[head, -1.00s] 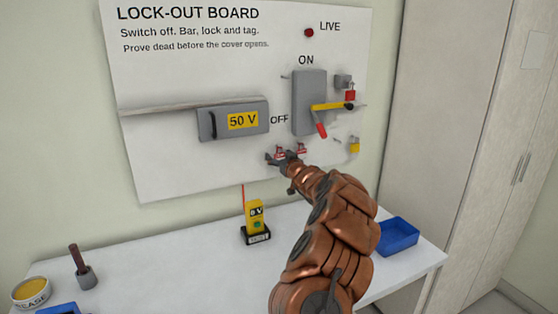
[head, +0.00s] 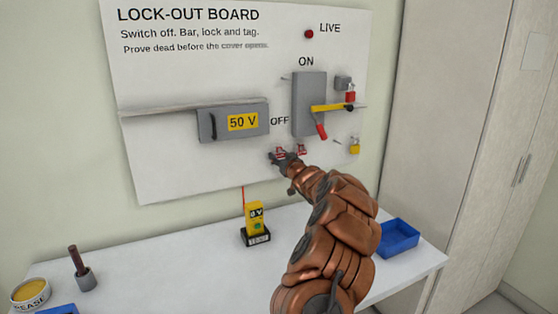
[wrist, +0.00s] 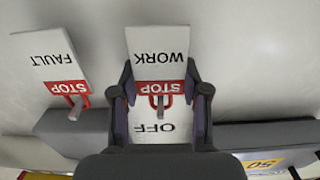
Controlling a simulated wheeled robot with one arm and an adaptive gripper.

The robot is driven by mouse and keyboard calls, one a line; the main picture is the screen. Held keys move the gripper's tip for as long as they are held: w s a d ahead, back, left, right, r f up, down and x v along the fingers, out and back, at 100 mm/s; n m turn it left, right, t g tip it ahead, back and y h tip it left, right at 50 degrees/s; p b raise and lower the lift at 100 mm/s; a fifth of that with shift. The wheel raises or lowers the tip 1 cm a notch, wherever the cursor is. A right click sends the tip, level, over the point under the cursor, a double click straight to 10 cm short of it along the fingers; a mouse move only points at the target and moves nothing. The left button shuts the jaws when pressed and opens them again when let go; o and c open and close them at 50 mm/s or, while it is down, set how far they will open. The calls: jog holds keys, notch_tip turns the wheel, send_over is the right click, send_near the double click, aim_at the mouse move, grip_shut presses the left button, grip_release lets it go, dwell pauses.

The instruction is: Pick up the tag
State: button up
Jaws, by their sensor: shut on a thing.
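The white tag marked STOP and WORK (wrist: 160,45) has a red band and a red loop, and shows upside down in the wrist view. My gripper (wrist: 160,100) is shut on this tag, with one finger at each side of it. A grey peg shows at its loop, and the tag is still at the board. In the head view my gripper (head: 280,156) is at the board (head: 180,175) below the OFF label and covers part of the tag. A second tag, marked STOP and FAULT (wrist: 50,55), hangs beside it, also seen in the head view (head: 302,149).
Above are the 50 V box (head: 234,121) and the switch (head: 309,103) with its yellow bar (head: 328,107). A red padlock (head: 350,97) and a yellow padlock (head: 354,146) are at the right. A yellow tester (head: 255,217) and a blue tray (head: 398,238) stand on the table (head: 180,250).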

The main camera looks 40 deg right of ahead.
jog(key=shift+s, duration=0.15)
jog(key=b+v, duration=0.4)
jog(key=v, duration=1.3)
jog(key=shift+s+a+b, duration=0.15)
jog(key=shift+s+b, duration=0.05)
jog(key=shift+b, duration=0.2)
jog(key=shift+w, duration=0.1)
